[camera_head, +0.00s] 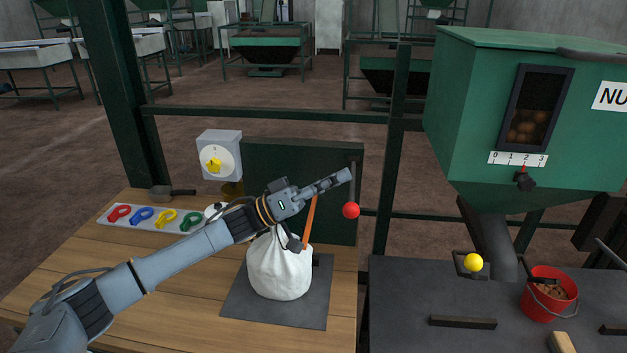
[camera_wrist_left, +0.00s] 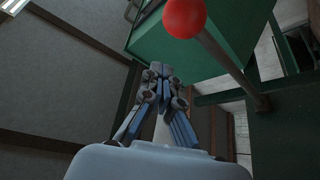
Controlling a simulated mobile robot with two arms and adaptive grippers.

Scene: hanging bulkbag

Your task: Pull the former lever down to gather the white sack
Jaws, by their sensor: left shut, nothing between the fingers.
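The lever with a red ball knob (camera_head: 350,210) stands at the right edge of a dark green panel; its ball is at the lower end of its rod in the head view. In the left wrist view the red ball (camera_wrist_left: 184,17) is at the top, with its grey rod running down right. My left gripper (camera_head: 346,176) is shut and empty, just above the ball in the head picture; contact with the rod is unclear. Its closed fingers show in the wrist view (camera_wrist_left: 157,74). The white sack (camera_head: 280,270) stands upright, its top narrowed and partly hidden by my left arm. My right gripper is out of view.
The sack stands on a dark mat (camera_head: 238,308) on a wooden table (camera_head: 200,310). A tray of coloured clips (camera_head: 106,214) and a scoop (camera_head: 172,192) lie left. A yellow ball knob (camera_head: 473,262) and red bucket (camera_head: 548,300) are right, below a green hopper (camera_head: 470,110).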

